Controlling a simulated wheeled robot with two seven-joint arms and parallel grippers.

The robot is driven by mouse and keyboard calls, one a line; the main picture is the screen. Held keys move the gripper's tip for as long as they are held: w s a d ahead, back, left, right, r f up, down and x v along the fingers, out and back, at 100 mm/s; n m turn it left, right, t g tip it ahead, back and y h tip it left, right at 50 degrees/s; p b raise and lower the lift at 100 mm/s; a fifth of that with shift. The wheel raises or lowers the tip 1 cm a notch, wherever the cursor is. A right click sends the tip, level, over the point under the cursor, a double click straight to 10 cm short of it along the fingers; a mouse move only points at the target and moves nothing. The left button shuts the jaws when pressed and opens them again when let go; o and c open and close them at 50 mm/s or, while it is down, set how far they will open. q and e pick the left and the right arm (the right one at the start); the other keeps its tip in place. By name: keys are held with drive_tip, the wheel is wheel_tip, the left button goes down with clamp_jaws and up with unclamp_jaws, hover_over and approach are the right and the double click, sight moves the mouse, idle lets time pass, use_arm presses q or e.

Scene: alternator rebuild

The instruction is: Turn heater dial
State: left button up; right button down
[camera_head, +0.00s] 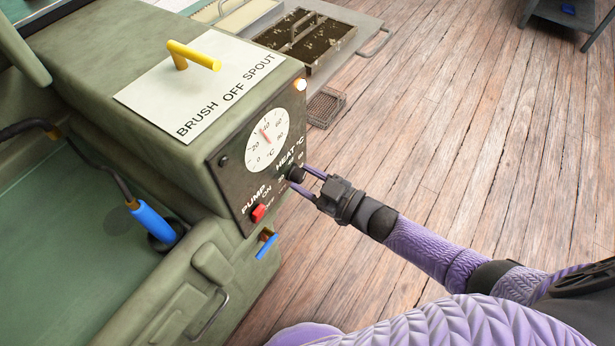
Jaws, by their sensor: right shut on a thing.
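The heater dial (296,174) is a small black knob under the "HEAT °C" label on the dark control panel (232,188) of the green machine. My right gripper (298,180) comes in from the right, and its two thin fingers are shut on the dial, one on each side. The fingertips partly cover the dial, so its pointer cannot be read. Above it, a round white temperature gauge (268,140) has a red needle near the 40 mark. My left gripper is not in view.
A red pump switch (258,213) sits left of the dial, with a blue lever (266,245) below. A yellow handle (194,56) is on the lid. A divided tray (306,40) and wire basket (325,107) lie behind. The wooden floor is open at right.

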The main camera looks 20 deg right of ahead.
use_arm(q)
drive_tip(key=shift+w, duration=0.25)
use_arm(e)
drive_tip(key=shift+m, duration=1.2)
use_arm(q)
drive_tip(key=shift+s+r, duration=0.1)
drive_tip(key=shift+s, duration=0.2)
use_arm(e)
drive_tip(key=shift+c, duration=1.1)
unclamp_jaws()
drive_tip(key=shift+s+d, duration=0.1)
use_arm(q)
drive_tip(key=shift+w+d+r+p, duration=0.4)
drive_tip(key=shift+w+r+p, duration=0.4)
drive_tip(key=shift+p, duration=0.15)
use_arm(e)
drive_tip(key=v, duration=0.9)
drive_tip(key=shift+s+d, duration=0.2)
drive_tip(key=shift+s, duration=0.05)
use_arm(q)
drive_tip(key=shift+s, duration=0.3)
